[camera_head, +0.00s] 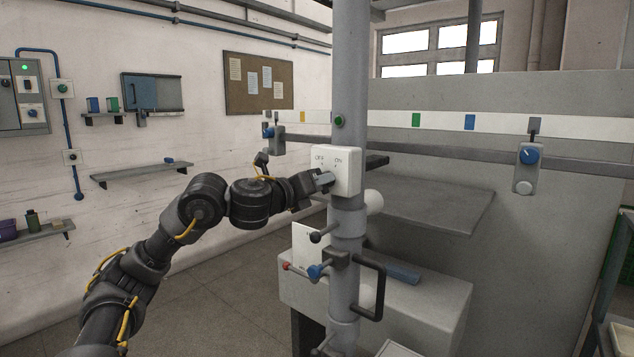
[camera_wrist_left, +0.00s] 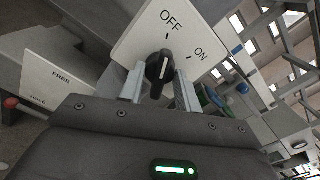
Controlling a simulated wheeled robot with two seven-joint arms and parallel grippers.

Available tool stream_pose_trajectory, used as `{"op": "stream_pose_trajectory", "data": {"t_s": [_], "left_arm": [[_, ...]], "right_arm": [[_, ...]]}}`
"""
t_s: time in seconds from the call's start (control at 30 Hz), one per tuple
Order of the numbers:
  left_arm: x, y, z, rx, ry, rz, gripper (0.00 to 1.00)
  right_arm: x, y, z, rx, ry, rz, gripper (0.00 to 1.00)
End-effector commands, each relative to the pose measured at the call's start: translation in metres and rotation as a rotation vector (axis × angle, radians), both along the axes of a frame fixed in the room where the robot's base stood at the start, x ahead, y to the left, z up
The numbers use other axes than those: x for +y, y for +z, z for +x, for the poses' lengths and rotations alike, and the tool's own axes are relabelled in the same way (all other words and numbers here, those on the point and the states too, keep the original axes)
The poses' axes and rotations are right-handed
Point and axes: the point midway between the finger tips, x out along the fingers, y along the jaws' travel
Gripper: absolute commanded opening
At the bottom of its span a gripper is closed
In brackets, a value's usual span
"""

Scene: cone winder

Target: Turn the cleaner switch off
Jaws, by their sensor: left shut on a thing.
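The cleaner switch is a white box (camera_head: 347,162) with OFF and ON printed on its face, mounted on a grey upright post. The box's white plate also shows in the left wrist view (camera_wrist_left: 205,22). Its black knob (camera_wrist_left: 160,66) carries a white line, which points roughly toward the OFF tick. My left gripper (camera_head: 326,180) reaches the lower part of the box from the left. In the left wrist view its two fingers (camera_wrist_left: 158,80) are shut on the knob, one on each side. The knob is mostly hidden in the head view. My right gripper is not in view.
A FREE/HOLD plate (camera_wrist_left: 62,86) shows left in the wrist view. A rail with a blue dial (camera_head: 529,155) runs right.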

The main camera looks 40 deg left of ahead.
Motion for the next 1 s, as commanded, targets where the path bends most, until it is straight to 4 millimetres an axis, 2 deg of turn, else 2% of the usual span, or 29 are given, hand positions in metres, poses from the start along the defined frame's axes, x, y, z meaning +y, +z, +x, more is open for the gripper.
{"op": "stream_pose_trajectory", "data": {"t_s": [0.57,0.6,0.73,1.0], "left_arm": [[0.0004,0.0010,-0.0001,-0.003,0.001,-0.031,0.10],[0.0005,0.0010,-0.0001,-0.003,0.001,-0.031,0.38],[0.0004,0.0007,0.0000,-0.002,0.001,-0.030,0.55],[0.0001,0.0003,-0.0005,-0.001,0.001,-0.028,0.55]], "right_arm": [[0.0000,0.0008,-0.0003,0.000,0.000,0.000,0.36],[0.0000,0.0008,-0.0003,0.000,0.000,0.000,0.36],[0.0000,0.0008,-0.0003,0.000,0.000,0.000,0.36],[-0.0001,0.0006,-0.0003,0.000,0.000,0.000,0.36]]}}
